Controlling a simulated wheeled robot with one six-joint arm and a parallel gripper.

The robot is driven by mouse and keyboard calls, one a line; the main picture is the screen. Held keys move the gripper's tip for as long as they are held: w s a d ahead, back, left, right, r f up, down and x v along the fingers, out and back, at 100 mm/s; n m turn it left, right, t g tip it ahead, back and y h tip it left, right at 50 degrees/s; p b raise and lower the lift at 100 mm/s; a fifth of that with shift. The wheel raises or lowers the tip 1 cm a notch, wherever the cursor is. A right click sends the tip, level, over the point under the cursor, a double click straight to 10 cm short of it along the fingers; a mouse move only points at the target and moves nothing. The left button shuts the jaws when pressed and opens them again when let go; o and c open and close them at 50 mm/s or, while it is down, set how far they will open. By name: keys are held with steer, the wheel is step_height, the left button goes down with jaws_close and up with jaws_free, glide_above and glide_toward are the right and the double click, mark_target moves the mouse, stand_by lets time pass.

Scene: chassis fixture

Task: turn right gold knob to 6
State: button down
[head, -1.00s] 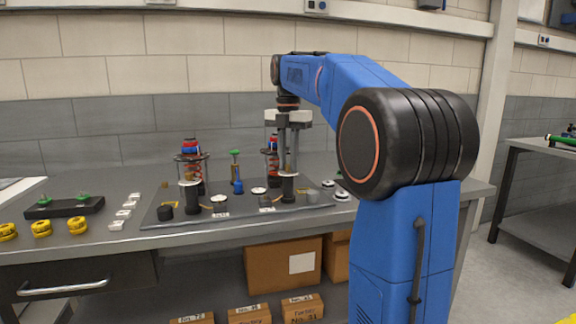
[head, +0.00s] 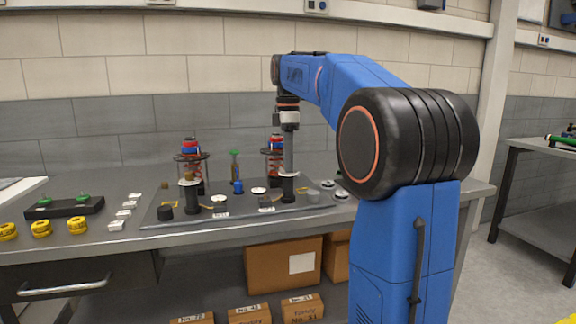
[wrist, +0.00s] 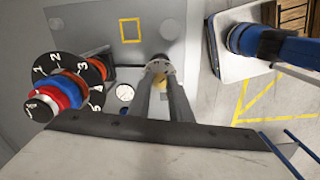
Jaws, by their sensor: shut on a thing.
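The right gold knob (wrist: 159,80) shows small between my fingertips in the wrist view. It sits on top of the right black post (head: 288,189); in the head view the fingers mostly hide it. My gripper (head: 288,171) points straight down over this post and is shut on the knob. Its two long grey fingers also show in the wrist view (wrist: 160,78). A small pale disc lies just beyond the knob, its marks too small to read, so I cannot tell the knob's setting. The left gold knob (head: 188,178) tops the left black post (head: 192,198).
Two spring towers with red and blue tops, left (head: 191,148) and right (head: 275,150), stand behind the posts on the fixture plate (head: 240,212). A black numbered disc (wrist: 97,69) is near the gripper. Yellow rings (head: 41,229) lie at the left.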

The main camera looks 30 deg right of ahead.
steer(key=m, duration=0.5)
steer(key=shift+m, duration=0.3)
steer(key=m, duration=0.6)
steer(key=shift+m, duration=0.3)
steer(key=c, duration=1.8)
jaws_free()
steer(key=shift+o, duration=0.2)
steer(key=shift+r, duration=3.5)
